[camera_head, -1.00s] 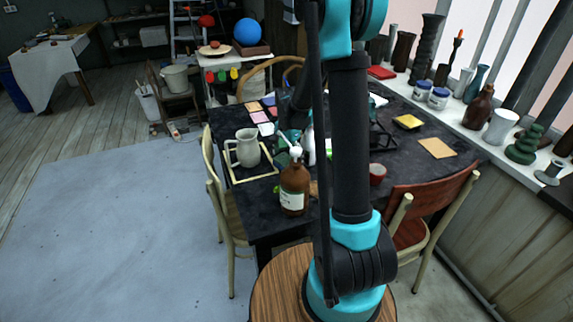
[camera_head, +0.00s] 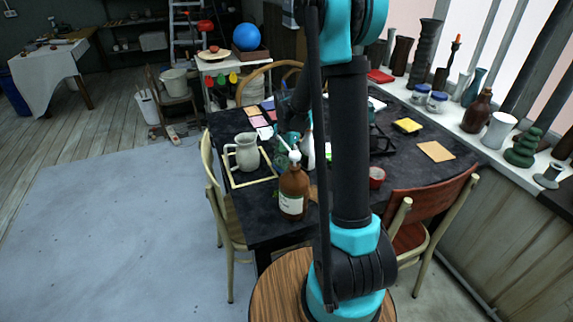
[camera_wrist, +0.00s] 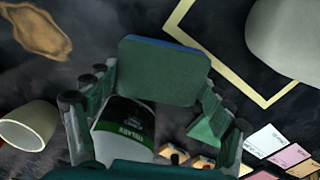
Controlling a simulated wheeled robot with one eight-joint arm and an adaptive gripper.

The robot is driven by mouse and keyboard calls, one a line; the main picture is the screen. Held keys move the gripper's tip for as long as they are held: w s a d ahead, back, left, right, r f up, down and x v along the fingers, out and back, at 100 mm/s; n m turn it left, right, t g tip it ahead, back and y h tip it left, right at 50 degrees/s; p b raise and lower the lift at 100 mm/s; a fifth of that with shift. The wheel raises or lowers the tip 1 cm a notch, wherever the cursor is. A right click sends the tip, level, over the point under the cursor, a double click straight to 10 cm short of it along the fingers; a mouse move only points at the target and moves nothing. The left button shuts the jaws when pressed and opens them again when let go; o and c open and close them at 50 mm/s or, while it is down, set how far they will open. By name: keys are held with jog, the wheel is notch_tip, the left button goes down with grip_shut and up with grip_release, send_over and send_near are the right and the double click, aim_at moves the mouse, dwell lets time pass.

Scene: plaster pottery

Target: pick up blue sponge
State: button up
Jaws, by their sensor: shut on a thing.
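The sponge (camera_wrist: 163,71) is a rounded block with a dark green face and a blue edge along its top in the wrist view. It sits between the two fingers of my gripper (camera_wrist: 155,95), which is shut on it. The dark table surface shows behind it. In the head view my gripper is mostly hidden behind my arm and the brown pump bottle (camera_head: 293,192), and I cannot make out the sponge there.
A grey pitcher (camera_head: 246,152) stands within a pale frame (camera_head: 252,182) on the dark table. A white labelled bottle (camera_wrist: 122,130) is close below the sponge in the wrist view. A red cup (camera_head: 376,177) stands right of my arm. Chairs surround the table.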

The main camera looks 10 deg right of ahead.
aim_at(287, 163)
notch_tip(287, 163, up, 19)
jog(key=shift+r, duration=0.15)
dwell(0.5)
jog(key=shift+c, duration=1.4)
jog(key=shift+s+r, duration=0.1)
